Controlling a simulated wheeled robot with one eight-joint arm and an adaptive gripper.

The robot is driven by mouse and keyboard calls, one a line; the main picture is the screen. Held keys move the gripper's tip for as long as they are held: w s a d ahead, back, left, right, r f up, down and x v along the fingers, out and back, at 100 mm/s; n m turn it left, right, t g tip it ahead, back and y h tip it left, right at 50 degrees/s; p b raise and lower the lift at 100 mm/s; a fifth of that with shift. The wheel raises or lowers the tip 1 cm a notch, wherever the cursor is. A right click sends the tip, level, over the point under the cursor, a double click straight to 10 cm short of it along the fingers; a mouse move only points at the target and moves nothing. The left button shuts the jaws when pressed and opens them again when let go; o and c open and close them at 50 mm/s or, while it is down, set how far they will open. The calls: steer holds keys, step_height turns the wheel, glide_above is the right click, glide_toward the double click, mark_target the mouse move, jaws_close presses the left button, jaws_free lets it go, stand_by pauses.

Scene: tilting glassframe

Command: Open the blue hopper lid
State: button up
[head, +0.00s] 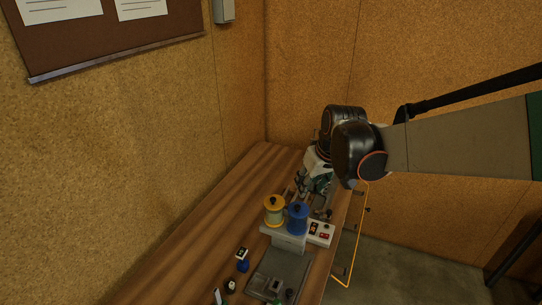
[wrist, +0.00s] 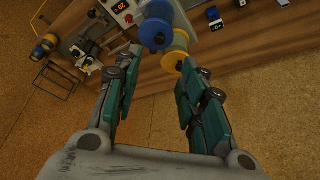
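The blue hopper (head: 297,220) stands on a grey machine on the bench, with its blue lid (head: 298,208) on top and a dark knob on the lid. In the wrist view the blue hopper's round lid (wrist: 154,34) shows beyond my fingertips, near the top middle. A yellow hopper (head: 274,212) stands just left of the blue one; it also shows in the wrist view (wrist: 178,50). My gripper (wrist: 153,66) is open, with nothing between its fingers. In the head view my gripper (head: 304,186) is behind and above the hoppers, apart from them.
A control box (head: 320,233) with a red display stands close right of the blue hopper. The left part of the wooden bench (head: 190,250) is clear.

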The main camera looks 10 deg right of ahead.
mark_target(298, 206)
steer(key=x, duration=1.3)
steer(key=shift+w+f, duration=0.1)
steer(key=shift+f, duration=0.3)
jaws_close()
